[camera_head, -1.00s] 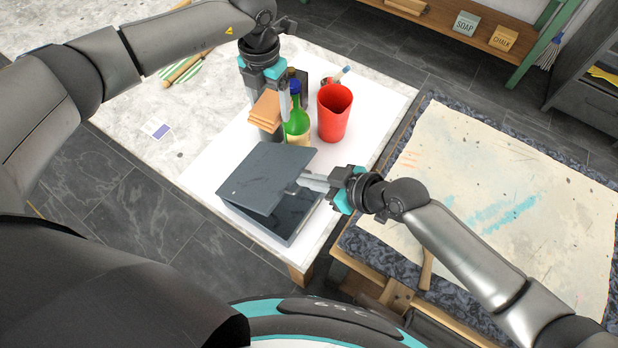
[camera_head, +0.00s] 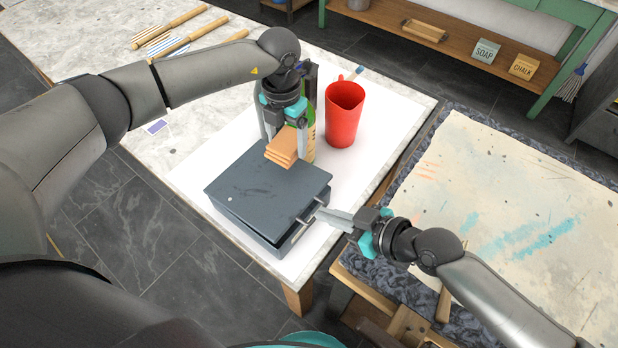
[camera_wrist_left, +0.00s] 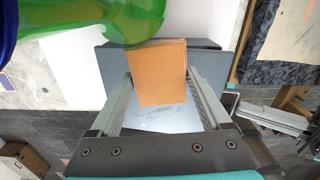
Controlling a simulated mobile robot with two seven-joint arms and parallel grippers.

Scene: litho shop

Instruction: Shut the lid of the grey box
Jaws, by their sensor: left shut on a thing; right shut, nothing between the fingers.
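The grey box (camera_head: 251,231) stands near the front corner of the white-covered table. Its lid (camera_head: 250,190) lies almost flat over it, with a dark gap under the lid's front-left edge. Small metal fittings show at the box's right side. My left gripper (camera_head: 284,141) is above the lid's back part, shut on an orange-brown block (camera_head: 287,152). The block also shows between the fingers in the left wrist view (camera_wrist_left: 156,75), with the lid (camera_wrist_left: 80,65) beyond it. I cannot tell whether block and lid touch. My right gripper (camera_head: 324,219) is shut and empty beside the box's right side.
A red jug (camera_head: 343,115) and a green bottle (camera_head: 311,140), partly hidden by my left gripper, stand behind the box. Rolled tools (camera_head: 185,40) lie at the back left.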

